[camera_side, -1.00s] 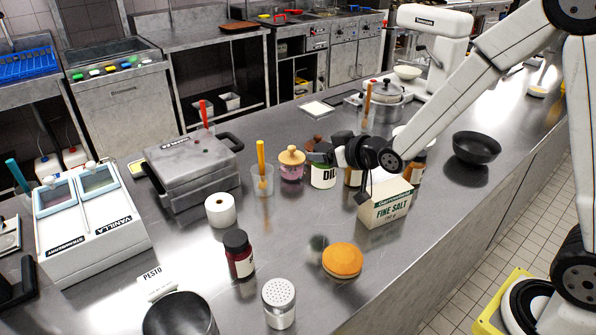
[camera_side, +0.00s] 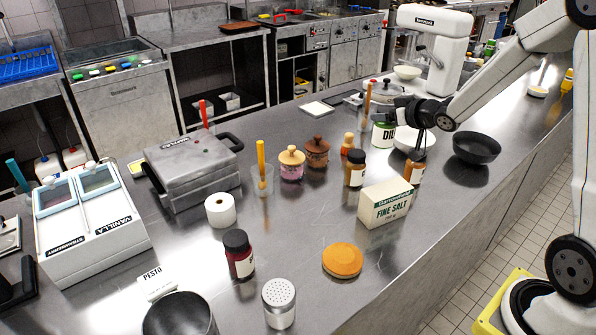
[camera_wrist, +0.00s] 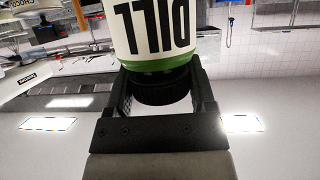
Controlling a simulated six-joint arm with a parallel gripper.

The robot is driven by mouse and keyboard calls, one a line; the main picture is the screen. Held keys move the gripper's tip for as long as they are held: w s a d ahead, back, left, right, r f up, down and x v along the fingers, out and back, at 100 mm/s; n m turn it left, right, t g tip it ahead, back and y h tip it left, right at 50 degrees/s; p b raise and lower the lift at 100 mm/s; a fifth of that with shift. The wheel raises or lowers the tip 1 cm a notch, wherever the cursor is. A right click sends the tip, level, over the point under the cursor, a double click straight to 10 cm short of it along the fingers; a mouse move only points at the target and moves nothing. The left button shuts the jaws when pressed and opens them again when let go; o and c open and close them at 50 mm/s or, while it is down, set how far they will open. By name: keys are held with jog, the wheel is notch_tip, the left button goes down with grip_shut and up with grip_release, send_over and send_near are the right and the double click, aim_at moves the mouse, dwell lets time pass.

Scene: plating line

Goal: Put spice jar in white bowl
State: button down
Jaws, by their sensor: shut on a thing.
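The spice jar (camera_side: 383,133) is white with a green band and a "DILL" label. My gripper (camera_side: 402,110) is shut on its dark lid, and the jar hangs below the fingers. In the wrist view the jar (camera_wrist: 155,30) shows upside down, its lid (camera_wrist: 160,88) between both fingers. The white bowl (camera_side: 402,143) stands on the counter just right of the jar in the side view, partly hidden by my gripper. The jar appears beside or over the bowl's left rim; I cannot tell its exact height.
An orange-capped jar (camera_side: 416,170) stands close in front of the bowl. A black bowl (camera_side: 476,148) is to the right. A mixer (camera_side: 432,45) stands behind.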

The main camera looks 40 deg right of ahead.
jog(key=s+d+m+h, duration=0.1)
jog(key=s+d, duration=0.3)
jog(key=d, duration=0.4)
jog(key=s+d+r+m+h, duration=0.1)
jog(key=s+d, duration=0.2)
jog(key=d, duration=0.5)
jog(key=shift+s+r, duration=0.15)
jog(key=shift+s, duration=0.2)
jog(key=shift+w, duration=0.1)
jog(key=w+d+f, duration=0.7)
jog(key=w+f, duration=0.2)
jog(key=w, duration=0.2)
jog(key=shift+f, duration=0.2)
jog(key=shift+w+d, duration=0.1)
jog(key=shift+w+d+f, duration=0.1)
jog(key=shift+f, duration=0.8)
jog(key=shift+w+d+f, duration=0.1)
jog(key=shift+f, duration=0.8)
jog(key=shift+f, duration=0.15)
